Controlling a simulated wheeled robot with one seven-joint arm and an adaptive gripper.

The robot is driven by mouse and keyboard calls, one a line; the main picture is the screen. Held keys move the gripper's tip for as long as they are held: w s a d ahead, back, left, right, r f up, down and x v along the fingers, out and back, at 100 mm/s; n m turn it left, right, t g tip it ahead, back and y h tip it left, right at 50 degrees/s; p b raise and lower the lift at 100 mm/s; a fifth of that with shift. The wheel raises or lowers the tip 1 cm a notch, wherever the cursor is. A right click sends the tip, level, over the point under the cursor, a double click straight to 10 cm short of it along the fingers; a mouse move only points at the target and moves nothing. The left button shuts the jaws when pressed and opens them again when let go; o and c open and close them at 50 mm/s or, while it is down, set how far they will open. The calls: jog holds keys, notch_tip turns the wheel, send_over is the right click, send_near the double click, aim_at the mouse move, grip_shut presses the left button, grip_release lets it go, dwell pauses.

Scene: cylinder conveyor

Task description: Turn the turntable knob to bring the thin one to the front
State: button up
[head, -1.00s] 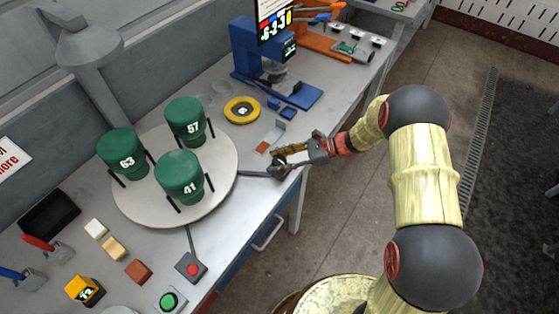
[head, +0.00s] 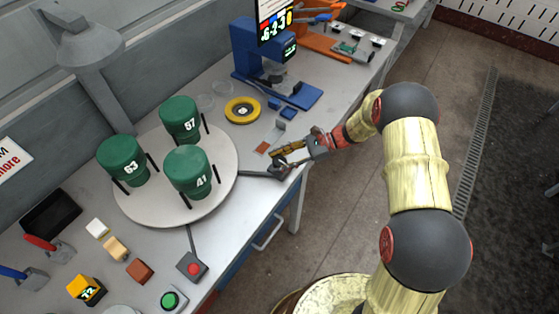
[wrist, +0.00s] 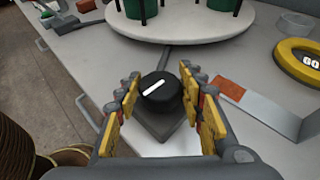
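The round pale turntable (head: 222,184) stands on the bench and bears three green capped cylinders with white numbers. Cylinder 63 (head: 122,158) is at the left, cylinder 57 (head: 180,117) at the back, and cylinder 41 (head: 188,170) at the front right. They look much alike in width here; I cannot tell which is thin. The black knob (wrist: 160,95) with a white line sits on a grey base at the bench edge, joined to the turntable by a bar. My gripper (wrist: 160,78) has its yellow-padded fingers on both sides of the knob, seemingly closed against it.
A yellow ring (head: 242,110) and a blue stand (head: 262,65) are behind the knob. A red-button box (head: 192,266), a green-button box (head: 172,299) and small blocks (head: 138,270) lie at the front left. A bracket (wrist: 270,105) is close to my right finger.

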jog(key=o, duration=0.3)
jog(key=v, duration=1.2)
